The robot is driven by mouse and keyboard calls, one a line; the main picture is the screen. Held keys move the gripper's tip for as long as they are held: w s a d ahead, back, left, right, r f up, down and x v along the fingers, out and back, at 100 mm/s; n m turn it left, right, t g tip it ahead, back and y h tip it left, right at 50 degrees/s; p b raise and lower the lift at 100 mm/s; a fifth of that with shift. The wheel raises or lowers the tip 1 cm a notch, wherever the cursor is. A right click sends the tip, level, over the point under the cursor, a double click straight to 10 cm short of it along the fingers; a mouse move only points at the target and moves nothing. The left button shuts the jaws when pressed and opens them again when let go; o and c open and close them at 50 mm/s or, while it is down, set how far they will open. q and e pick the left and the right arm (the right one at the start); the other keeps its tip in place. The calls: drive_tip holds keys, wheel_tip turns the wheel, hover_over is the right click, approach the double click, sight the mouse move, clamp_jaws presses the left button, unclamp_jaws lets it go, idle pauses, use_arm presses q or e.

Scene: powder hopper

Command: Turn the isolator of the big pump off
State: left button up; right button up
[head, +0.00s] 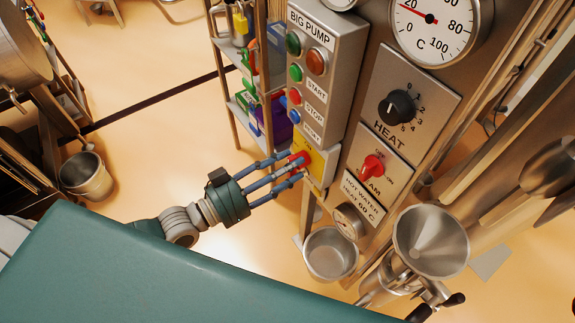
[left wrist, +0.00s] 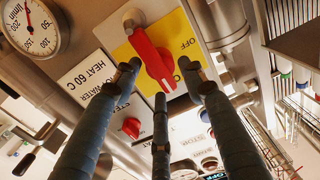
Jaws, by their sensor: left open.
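The big pump's isolator is a red handle (head: 303,157) on a yellow plate (head: 314,169), low on the grey BIG PUMP box (head: 327,45). In the left wrist view the red handle (left wrist: 150,58) lies slantwise on the yellow plate, with the word OFF on the plate to its right. My left gripper (head: 294,167) is open at the isolator, its three fingers spread. In the left wrist view the fingertips (left wrist: 160,80) are on both sides of the handle and below it; I cannot tell if they touch it. My right gripper is not in view.
Right of the isolator are a black HEAT knob (head: 397,108) and a red steam handle (head: 372,167). Above it are START and STOP buttons (head: 295,73). A shelf rack (head: 262,75) is behind the box.

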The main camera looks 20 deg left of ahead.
use_arm(q)
drive_tip(key=c, duration=0.7)
drive_tip(key=shift+c, duration=0.9)
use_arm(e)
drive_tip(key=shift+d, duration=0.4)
use_arm(q)
drive_tip(key=shift+n, duration=0.3)
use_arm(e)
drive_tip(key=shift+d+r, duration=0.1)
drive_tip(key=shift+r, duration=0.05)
use_arm(q)
drive_tip(key=n, duration=0.1)
drive_tip(key=n+p, duration=0.1)
drive_tip(key=shift+w+a+r+n, duration=0.1)
drive_tip(key=shift+a+n, duration=0.05)
drive_tip(key=shift+n, duration=0.25)
drive_tip(key=n, duration=0.3)
drive_tip(key=shift+w+a+n+p, duration=0.1)
drive_tip(key=shift+a+n+p, duration=0.05)
drive_tip(key=shift+n+p, duration=0.25)
drive_tip(key=n, duration=0.3)
drive_tip(key=n+b, duration=0.1)
drive_tip(key=n, duration=0.6)
drive_tip(key=shift+w+a+f+n, duration=0.2)
drive_tip(key=shift+w+a+n, duration=0.1)
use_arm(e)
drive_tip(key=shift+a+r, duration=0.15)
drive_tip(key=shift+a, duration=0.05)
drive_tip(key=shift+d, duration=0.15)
